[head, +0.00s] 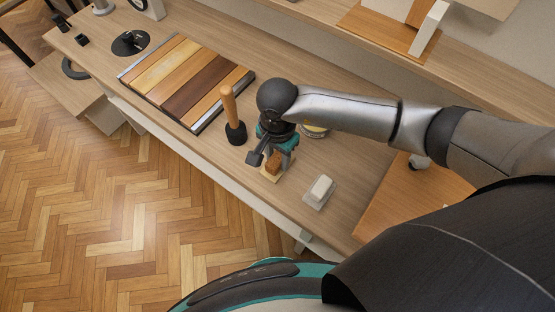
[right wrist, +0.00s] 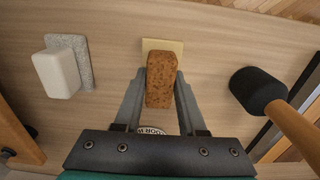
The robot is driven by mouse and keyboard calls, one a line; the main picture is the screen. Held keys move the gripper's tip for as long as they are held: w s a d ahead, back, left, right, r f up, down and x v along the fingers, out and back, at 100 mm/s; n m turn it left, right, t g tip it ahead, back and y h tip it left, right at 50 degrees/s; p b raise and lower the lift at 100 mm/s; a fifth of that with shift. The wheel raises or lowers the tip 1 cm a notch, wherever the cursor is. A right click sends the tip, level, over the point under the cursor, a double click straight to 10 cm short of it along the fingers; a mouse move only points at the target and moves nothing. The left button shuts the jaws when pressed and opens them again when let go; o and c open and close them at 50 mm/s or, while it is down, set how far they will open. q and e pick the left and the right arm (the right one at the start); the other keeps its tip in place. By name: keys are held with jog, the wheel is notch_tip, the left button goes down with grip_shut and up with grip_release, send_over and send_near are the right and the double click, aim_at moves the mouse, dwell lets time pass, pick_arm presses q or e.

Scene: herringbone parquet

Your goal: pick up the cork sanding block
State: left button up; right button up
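The cork sanding block (right wrist: 160,82) is a brown speckled block in the middle of the right wrist view, over a pale yellow pad (right wrist: 172,45). In the head view the block (head: 273,163) shows partly below my right gripper (head: 276,158). In the right wrist view my right gripper's two fingers (right wrist: 161,76) lie against both sides of the block, shut on it. The pad's edge shows past the block; I cannot tell whether the block touches it. My left gripper is not in view.
A black-headed mallet (head: 236,132) stands just left of my gripper. A white block on a grey pad (head: 319,192) lies to the right. A tray of wooden slats (head: 187,82) lies farther left. A wooden board (head: 407,205) is at the right. The bench's front edge is close.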

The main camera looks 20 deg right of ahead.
aim_at(278, 157)
grip_shut()
jog(key=shift+r, duration=0.15)
notch_tip(278, 157, up, 20)
jog(key=p, duration=0.2)
jog(key=shift+p, duration=0.35)
